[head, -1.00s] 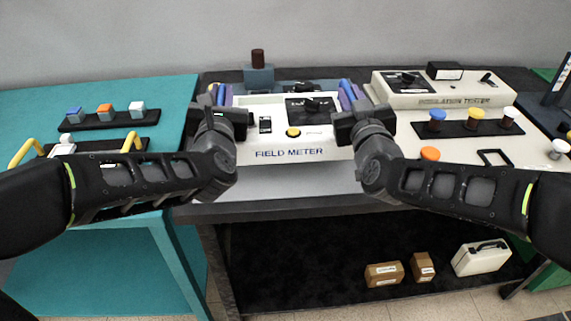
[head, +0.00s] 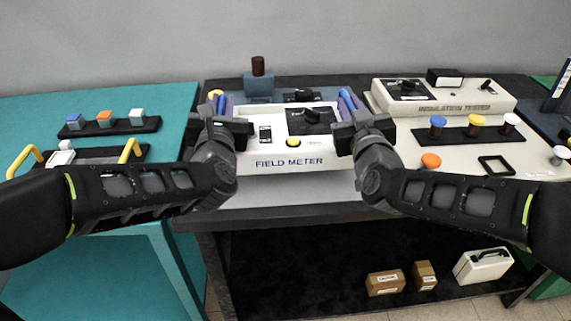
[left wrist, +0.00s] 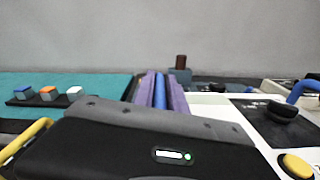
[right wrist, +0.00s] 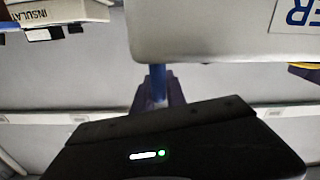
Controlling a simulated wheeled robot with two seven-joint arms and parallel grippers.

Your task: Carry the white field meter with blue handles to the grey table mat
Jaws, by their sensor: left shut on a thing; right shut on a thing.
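The white field meter (head: 262,148) with a dial and a yellow button is between my two grippers in the head view. Its blue handles show at its left (head: 221,104) and right (head: 348,100) sides. My left gripper (head: 222,112) is shut on the left handle, and my right gripper (head: 346,118) is shut on the right handle. The light grey mat (head: 285,191) shows below and in front of the meter, partly hidden by it. Whether the meter touches the mat or hangs just above it I cannot tell. In the right wrist view the meter's white side (right wrist: 200,30) shows.
A teal table (head: 40,110) with coloured blocks and a yellow-handled tray is at the left. An insulation tester (head: 440,105) and coloured knobs stand at the right. A blue-grey block (head: 258,85) with a brown cylinder stands behind. Boxes and a white case (head: 484,265) lie on the lower shelf.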

